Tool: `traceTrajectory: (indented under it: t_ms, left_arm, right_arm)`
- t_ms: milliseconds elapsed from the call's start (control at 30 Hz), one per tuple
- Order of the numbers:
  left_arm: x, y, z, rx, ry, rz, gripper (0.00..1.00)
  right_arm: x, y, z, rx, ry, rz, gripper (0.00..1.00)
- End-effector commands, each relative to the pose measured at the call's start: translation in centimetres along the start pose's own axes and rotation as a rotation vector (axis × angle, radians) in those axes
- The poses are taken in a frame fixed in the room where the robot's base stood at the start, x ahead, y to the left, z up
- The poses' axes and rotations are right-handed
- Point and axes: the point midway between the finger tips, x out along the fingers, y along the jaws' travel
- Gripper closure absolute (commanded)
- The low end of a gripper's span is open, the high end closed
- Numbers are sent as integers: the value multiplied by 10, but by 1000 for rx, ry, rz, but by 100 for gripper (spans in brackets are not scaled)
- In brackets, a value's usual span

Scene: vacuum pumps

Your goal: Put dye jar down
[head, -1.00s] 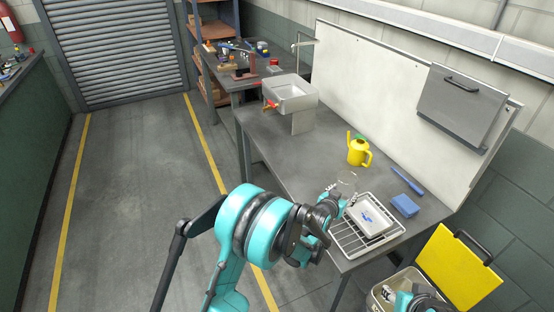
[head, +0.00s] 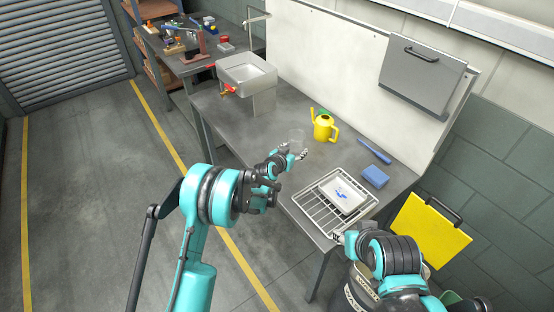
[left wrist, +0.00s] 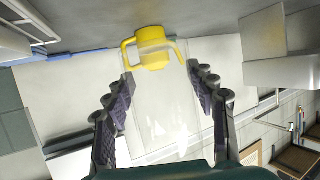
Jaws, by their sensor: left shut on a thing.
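The dye jar (head: 296,136) is a clear, see-through jar, held above or at the workbench (head: 262,130), left of the yellow watering can (head: 324,127); I cannot tell whether its base touches the bench. My left gripper (head: 294,152) is shut on it. In the left wrist view the clear jar (left wrist: 160,118) sits between the two dark fingers of the left gripper (left wrist: 163,105), with the watering can (left wrist: 152,52) beyond it. My right gripper (head: 339,237) is near the rack's front corner; its fingers are too small to read.
A wire drying rack (head: 312,206) holds a white tray (head: 343,193). A blue sponge (head: 375,177) and a blue brush-like tool (head: 374,151) lie behind it. A sink (head: 246,73) stands at the far left of the bench. Bare bench lies between sink and jar.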

Motion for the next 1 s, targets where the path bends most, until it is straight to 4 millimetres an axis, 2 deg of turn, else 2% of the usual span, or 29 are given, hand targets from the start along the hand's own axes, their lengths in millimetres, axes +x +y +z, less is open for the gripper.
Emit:
traceTrajectory:
  t_ms: [33, 200, 400, 567, 800, 1000]
  left_arm:
    - [7, -16, 9, -3, 1, -5, 82]
    - [23, -55, 28, -2, 1, -4, 82]
    - [34, -82, 41, -1, 1, -2, 82]
    - [38, -87, 47, 1, 1, -1, 82]
    - [50, -86, 77, 0, 1, -1, 82]
    - [49, -86, 76, 0, 1, -1, 82]
  right_arm:
    - [4, 0, 3, 0, 0, 0, 60]
    - [12, 0, 8, 0, 0, 0, 60]
    - [16, 0, 11, 0, 0, 0, 60]
    - [18, 0, 12, 0, 0, 0, 60]
    - [31, 0, 22, 0, 0, 0, 60]
    - [29, 0, 20, 0, 0, 0, 60]
